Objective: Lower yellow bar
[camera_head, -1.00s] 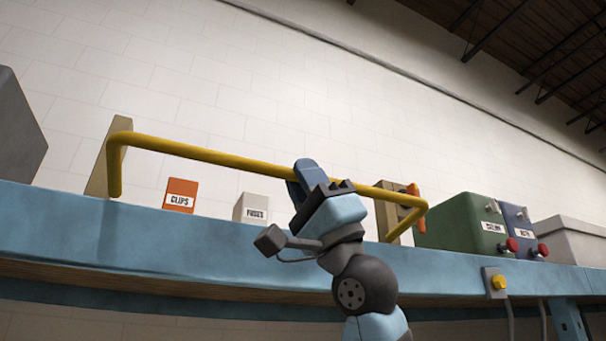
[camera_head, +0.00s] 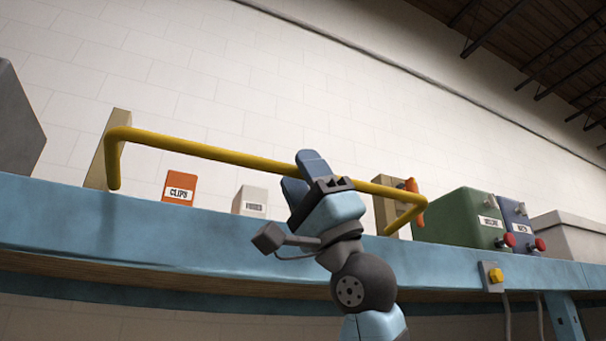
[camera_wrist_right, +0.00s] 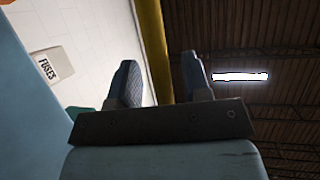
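The yellow bar (camera_head: 225,156) is a long U-shaped handle above the blue bench edge. Its bent ends meet a tan post (camera_head: 97,165) at left and another tan post (camera_head: 384,211) at right. My right gripper (camera_head: 303,176) is at the bar, right of its middle, with its blue fingers spread apart. In the right wrist view the bar (camera_wrist_right: 152,45) runs down toward the gap between the open fingers (camera_wrist_right: 160,82). I cannot tell whether either finger touches it. My left gripper is not in view.
The blue bench (camera_head: 190,240) carries an orange CLIPS box (camera_head: 180,185), a white FUSES box (camera_head: 250,198), a green box (camera_head: 455,218) and a blue box (camera_head: 516,218) with red knobs. An orange handle (camera_head: 414,194) is by the right post. A grey box (camera_head: 15,130) stands far left.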

